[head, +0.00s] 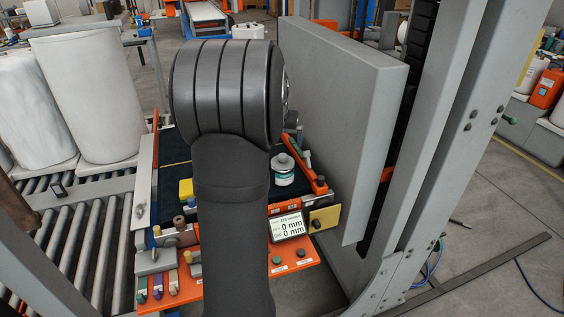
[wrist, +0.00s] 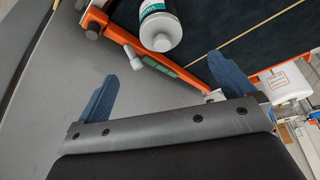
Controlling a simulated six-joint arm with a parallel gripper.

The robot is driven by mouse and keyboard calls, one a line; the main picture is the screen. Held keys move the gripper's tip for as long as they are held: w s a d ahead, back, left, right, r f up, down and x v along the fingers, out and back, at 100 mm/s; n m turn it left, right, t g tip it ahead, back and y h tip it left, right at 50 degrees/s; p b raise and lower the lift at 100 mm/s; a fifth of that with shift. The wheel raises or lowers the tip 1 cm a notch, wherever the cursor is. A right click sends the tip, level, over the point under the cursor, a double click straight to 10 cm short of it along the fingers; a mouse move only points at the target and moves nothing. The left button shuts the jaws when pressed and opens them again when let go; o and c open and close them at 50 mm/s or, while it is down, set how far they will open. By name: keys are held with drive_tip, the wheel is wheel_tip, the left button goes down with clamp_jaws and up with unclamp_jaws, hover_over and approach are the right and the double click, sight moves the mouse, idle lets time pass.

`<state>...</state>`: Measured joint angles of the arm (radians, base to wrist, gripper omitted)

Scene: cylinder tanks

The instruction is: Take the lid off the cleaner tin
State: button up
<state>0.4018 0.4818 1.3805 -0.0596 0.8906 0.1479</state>
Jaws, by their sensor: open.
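The cleaner tin (head: 284,179) is a white can with a teal label band. It stands on the dark work surface, right of my arm in the head view. Its grey lid (head: 283,160) is on top. In the wrist view the tin (wrist: 157,8) is at the top centre, cut by the frame edge, with the lid (wrist: 161,42) toward me. My gripper (wrist: 165,88) is open and empty, its two blue fingers wide apart. The tin appears beyond the fingertips and apart from them. In the head view my arm hides the gripper.
A tall grey panel (head: 335,110) stands close right of the work surface. An orange bar (head: 318,183) runs beside the tin. A white-capped green marker-like item (wrist: 150,62) lies near the tin. A yellow block (head: 186,189) and a display (head: 288,227) are nearer the front.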

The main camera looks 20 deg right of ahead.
drive_tip(key=x, duration=0.7)
drive_tip(key=shift+w+x, duration=0.15)
drive_tip(key=shift+x, duration=1.2)
drive_tip(key=shift+w+x, duration=0.15)
drive_tip(key=shift+x, duration=1.2)
drive_tip(key=shift+d+r, duration=0.1)
drive_tip(key=c, duration=1.1)
drive_tip(key=shift+o, duration=0.2)
drive_tip(key=shift+r, duration=0.1)
